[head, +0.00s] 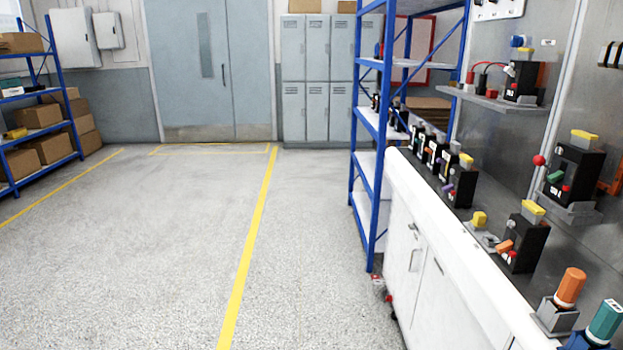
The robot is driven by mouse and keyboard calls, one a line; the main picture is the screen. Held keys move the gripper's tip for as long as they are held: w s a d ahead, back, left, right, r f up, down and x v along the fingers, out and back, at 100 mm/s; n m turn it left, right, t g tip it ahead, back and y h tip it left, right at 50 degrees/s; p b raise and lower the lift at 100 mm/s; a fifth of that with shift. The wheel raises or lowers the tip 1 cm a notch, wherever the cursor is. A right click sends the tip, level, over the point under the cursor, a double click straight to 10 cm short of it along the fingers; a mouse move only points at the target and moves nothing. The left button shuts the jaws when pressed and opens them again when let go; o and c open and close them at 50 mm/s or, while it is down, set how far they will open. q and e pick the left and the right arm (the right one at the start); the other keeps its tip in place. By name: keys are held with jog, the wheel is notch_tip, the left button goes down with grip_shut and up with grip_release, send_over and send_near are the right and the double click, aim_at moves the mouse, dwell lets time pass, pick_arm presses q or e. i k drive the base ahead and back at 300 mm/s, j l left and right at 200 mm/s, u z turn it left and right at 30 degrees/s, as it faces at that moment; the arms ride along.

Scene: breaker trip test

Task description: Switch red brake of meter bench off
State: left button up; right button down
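A bench with white cabinet fronts (432,262) and a dark grey top runs along the right side. It carries several black breaker-like boxes. A near black box (524,243) has a yellow cap and an orange lever. Another black box (574,168) sits higher on the metal back panel, with a green lever and a red ball knob (539,160) at its left. A further black box (521,80) stands on a small wall shelf beside red parts with cables. I cannot tell which of these is the red brake or its switch state. Neither gripper is in view.
A blue shelving rack (365,160) stands at the bench's far end. An orange-handled tool (569,287) and a teal-handled tool (605,320) stand in holders at the near bench edge. Boxes fill a rack (62,100) at left. The floor with yellow lines (250,240) is clear.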

aim_at(376, 279)
jog(key=i, duration=2.25)
jog(key=i+j+z, duration=0.15)
jog(key=i+z, duration=0.3)
jog(key=i, duration=0.15)
jog(key=i+j+z, duration=0.4)
jog(key=i, duration=0.2)
jog(key=i+j+z, duration=0.45)
jog(key=i, duration=0.05)
